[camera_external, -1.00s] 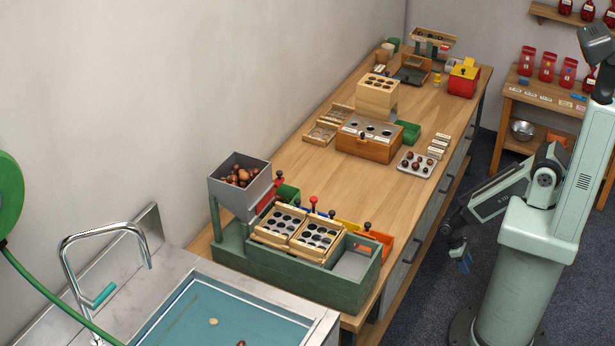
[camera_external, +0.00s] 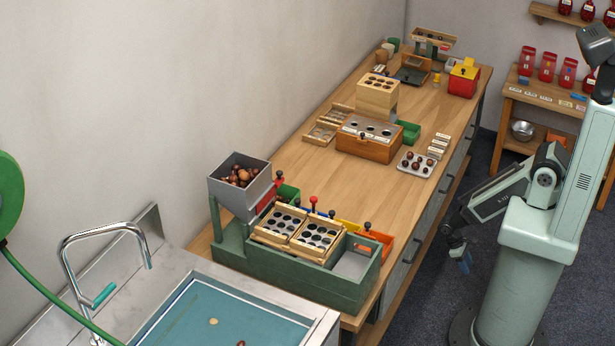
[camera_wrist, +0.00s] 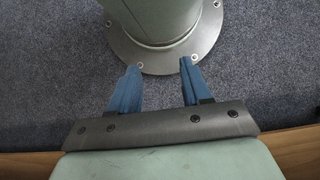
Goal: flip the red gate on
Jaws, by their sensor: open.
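The green sorting machine (camera_external: 300,278) stands at the near end of the wooden bench. A grey hopper (camera_external: 222,168) full of chestnuts sits at its left. A red gate piece (camera_external: 272,190) shows beside the hopper's lower right side, and a red knob (camera_external: 313,200) stands upright behind the sorting trays. I cannot tell which of them is the gate, nor its setting. My gripper (camera_external: 465,262) hangs low over the floor, right of the bench and well away from the machine. In the wrist view its blue fingers (camera_wrist: 157,82) are apart with nothing between them.
Two wooden hole trays (camera_external: 298,230) lie on the machine. A sink (camera_external: 225,318) is at the front left. A wooden box (camera_external: 368,145) and a metal tray of chestnuts (camera_external: 417,165) stand farther along the bench (camera_external: 320,185). The bench edge lies between my gripper and the machine.

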